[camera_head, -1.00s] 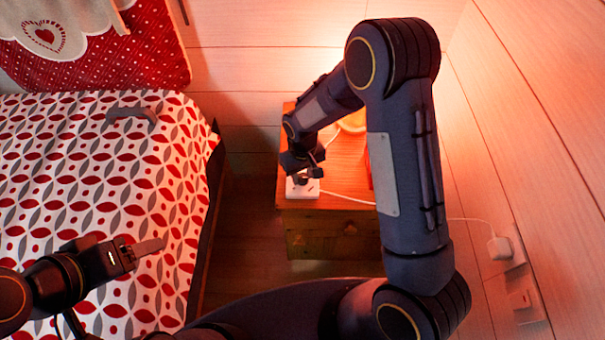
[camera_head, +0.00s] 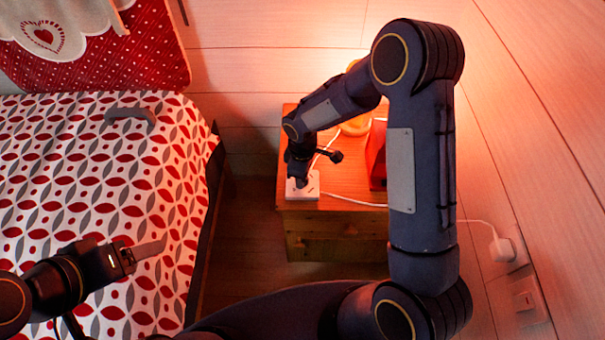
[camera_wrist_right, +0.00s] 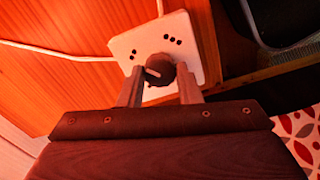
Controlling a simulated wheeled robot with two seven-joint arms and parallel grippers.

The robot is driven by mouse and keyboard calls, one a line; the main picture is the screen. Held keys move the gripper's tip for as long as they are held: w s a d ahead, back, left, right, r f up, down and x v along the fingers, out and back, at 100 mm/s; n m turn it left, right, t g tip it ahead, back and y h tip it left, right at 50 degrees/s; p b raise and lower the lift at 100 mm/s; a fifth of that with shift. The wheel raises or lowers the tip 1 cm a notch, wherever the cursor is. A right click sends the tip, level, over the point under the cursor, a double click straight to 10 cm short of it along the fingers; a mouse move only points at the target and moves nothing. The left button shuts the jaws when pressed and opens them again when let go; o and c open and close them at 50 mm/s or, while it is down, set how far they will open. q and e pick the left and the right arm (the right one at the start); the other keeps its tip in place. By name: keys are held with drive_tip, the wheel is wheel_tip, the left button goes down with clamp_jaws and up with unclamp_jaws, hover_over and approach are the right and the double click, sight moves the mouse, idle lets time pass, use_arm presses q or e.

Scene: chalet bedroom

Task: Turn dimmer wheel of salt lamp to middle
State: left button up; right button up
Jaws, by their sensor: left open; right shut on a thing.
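The dimmer is a white square plate (camera_head: 303,187) with a cord, lying at the front left corner of the nightstand. In the right wrist view the plate (camera_wrist_right: 190,38) carries a dark round wheel (camera_wrist_right: 160,70) with a pale pointer line and black dots around it. My right gripper (camera_wrist_right: 161,84) is shut on the wheel, one finger on each side. In the head view its fingertips are largely hidden by the wrist. The salt lamp (camera_head: 355,122) glows orange at the back, mostly hidden behind my right arm. My left gripper (camera_head: 145,248) is open and empty over the bed.
The wooden nightstand (camera_head: 335,225) stands against the wall; a red object (camera_head: 376,155) sits on its right side. A white plug (camera_head: 501,248) is in the wall socket at right. The patterned bed (camera_head: 120,190) fills the left and bears a grey curved object (camera_head: 130,114).

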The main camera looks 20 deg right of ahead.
drive_tip(key=shift+n, duration=0.3)
idle(0.4)
drive_tip(key=o, duration=1)
wheel_tip(320, 180, up, 7)
drive_tip(key=shift+r+p, duration=0.2)
drive_tip(key=shift+p, duration=0.4)
drive_tip(key=shift+r, duration=0.25)
